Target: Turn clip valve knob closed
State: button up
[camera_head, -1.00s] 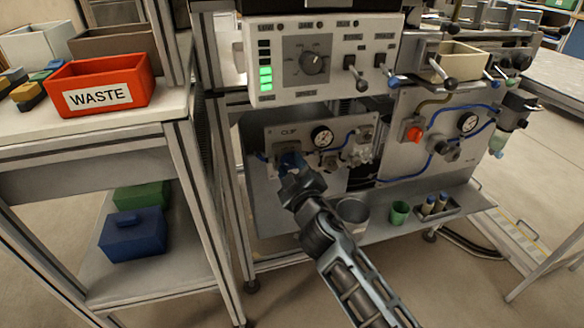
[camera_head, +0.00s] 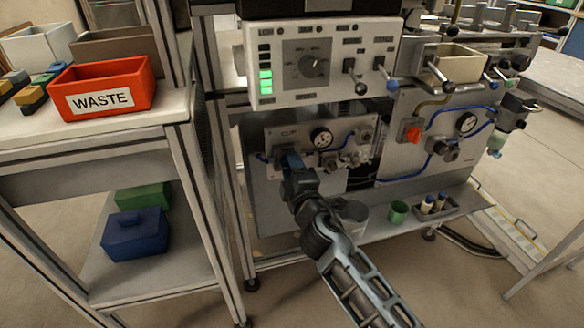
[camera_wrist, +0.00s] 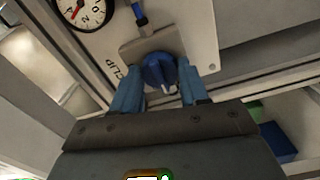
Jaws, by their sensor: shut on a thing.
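The CLIP valve knob (camera_wrist: 160,72) is blue, with a white mark on its lower edge, and sits on a grey block by the CLIP lettering in the wrist view. My gripper (camera_wrist: 161,93) has one blue finger on each side of the knob and is shut on it. In the head view, my gripper (camera_head: 289,160) reaches the left part of the CLIP panel (camera_head: 271,133) and hides the knob. A round gauge (camera_head: 321,138) is right of it; the gauge (camera_wrist: 84,12) also shows at the wrist view's top left.
A second panel with a red knob (camera_head: 411,134) stands at the right. A control box (camera_head: 318,68) overhangs the CLIP panel. A green cup (camera_head: 398,212) and a grey cup (camera_head: 352,213) stand on the shelf below. A red WASTE bin (camera_head: 103,88) stands on the left bench.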

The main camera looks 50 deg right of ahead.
jog(key=shift+a, duration=0.1)
dwell(0.3)
jog(key=o, duration=1.1)
jog(key=shift+c, duration=0.2)
jog(key=b+v, duration=0.1)
jog(key=v, duration=0.6)
jog(key=shift+s+a, duration=0.2)
jog(key=shift+s, duration=0.15)
